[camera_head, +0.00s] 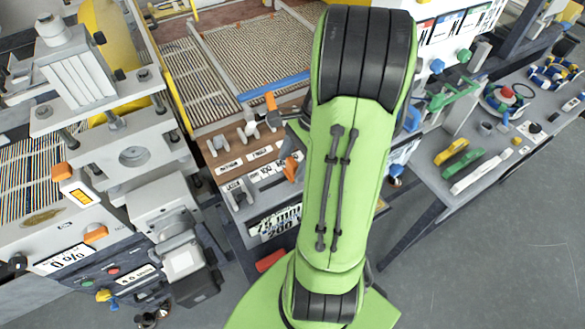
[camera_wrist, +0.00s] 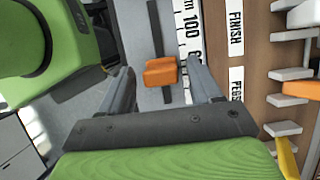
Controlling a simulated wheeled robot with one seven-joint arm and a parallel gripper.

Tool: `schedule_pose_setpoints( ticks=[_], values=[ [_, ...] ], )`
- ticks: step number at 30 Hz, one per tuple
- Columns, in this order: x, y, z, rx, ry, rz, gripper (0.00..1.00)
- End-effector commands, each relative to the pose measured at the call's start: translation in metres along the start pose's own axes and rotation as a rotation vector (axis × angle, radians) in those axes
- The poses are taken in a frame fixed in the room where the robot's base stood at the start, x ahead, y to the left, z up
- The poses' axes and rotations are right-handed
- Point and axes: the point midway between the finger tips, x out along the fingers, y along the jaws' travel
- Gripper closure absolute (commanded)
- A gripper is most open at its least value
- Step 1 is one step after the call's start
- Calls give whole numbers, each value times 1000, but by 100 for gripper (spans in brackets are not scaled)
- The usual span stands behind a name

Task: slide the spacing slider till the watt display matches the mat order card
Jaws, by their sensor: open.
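The spacing slider's orange knob (camera_wrist: 160,72) sits on a dark slot in a grey panel, beside a white scale strip marked 100. My gripper (camera_wrist: 160,66) is open, with one finger on each side of the knob and a visible gap to each. In the head view an orange knob (camera_head: 291,168) shows at the edge of my green arm, which hides most of my gripper. The display (camera_head: 275,222) below the panel seems to read 75 mm over 200, its right end covered by the arm. Coloured cards (camera_head: 450,24) hang at upper right; I cannot tell which is the order card.
White pegs (camera_head: 218,144) stand on a wooden board with PEGS and FINISH labels, close to the panel. A grey press machine (camera_head: 135,150) stands at left. A side bench (camera_head: 490,140) at right carries green, yellow and white handles. Grey floor is open at lower right.

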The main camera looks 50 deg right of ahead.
Motion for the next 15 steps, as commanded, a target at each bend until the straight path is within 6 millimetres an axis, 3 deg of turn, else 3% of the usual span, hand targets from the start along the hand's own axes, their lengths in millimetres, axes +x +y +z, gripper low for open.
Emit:
schedule_pose_setpoints(
  ticks=[3, 11, 15],
  values=[
    [12, 0, 0, -1, 0, 1, 36],
    [13, 0, 1, -1, 1, 0, 36],
    [13, 0, 1, -1, 1, 0, 56]
  ],
)
